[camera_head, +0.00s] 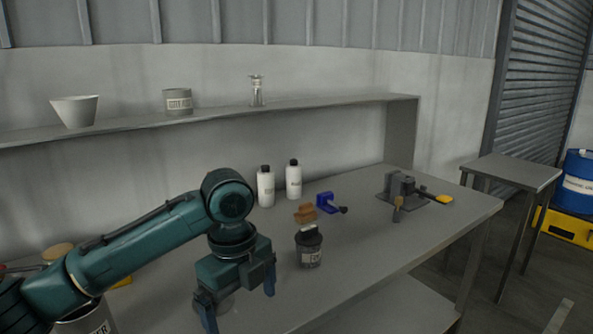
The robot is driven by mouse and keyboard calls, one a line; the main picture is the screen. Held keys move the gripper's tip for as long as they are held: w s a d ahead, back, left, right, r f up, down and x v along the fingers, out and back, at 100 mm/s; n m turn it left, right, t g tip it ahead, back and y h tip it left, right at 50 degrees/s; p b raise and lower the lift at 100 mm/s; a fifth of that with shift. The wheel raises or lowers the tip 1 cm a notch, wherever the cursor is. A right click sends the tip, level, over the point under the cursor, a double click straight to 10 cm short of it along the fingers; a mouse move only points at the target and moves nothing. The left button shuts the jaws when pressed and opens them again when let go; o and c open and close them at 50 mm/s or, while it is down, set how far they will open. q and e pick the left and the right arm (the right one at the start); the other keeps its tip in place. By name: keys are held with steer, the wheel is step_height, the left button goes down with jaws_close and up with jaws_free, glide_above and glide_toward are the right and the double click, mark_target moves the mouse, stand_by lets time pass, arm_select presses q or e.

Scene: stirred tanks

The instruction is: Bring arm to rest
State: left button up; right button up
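My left arm (140,240) reaches in from the left, teal and bent at the elbow over the workbench. My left gripper (238,298) points down above the bench with its two blue fingers spread apart. My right arm and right gripper are not in view.
White bottles (266,187), a blue vise-like tool (328,203), brown blocks (305,213) and a grey device (400,187) stand farther back. A labelled container (88,320) is under my arm. The bench's front right (385,250) is clear.

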arm_select(q)
steer(key=s+d+f+n+t+h, duration=0.1)
steer(key=s+d+f+n+h, duration=0.1)
steer(key=s+f+n, duration=0.4)
steer(key=s+d+f+n+t+h, duration=0.1)
steer(key=s+d+f+n+h, duration=0.15)
steer(key=f, duration=0.55)
steer(key=s+a+f+n+t+y, duration=0.15)
steer(key=s+a+f+n, duration=0.25)
steer(key=s+a+n, duration=0.4)
steer(key=s+a+f+n+y, duration=0.3)
steer(key=s+a+n, duration=0.35)
steer(key=a, duration=0.25)
steer(key=w+d+f+t+h+p, duration=0.1)
steer(key=w+d+t+h+p, duration=0.2)
steer(key=w+d+t+p, duration=0.2)
steer(key=shift+w+d+f+t, duration=0.3)
steer(key=shift+w+d+t, duration=0.5)
steer(key=shift+t, duration=0.15)
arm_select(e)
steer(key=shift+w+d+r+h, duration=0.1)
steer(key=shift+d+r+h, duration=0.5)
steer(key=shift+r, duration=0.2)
arm_select(q)
steer(key=shift+a, duration=0.1)
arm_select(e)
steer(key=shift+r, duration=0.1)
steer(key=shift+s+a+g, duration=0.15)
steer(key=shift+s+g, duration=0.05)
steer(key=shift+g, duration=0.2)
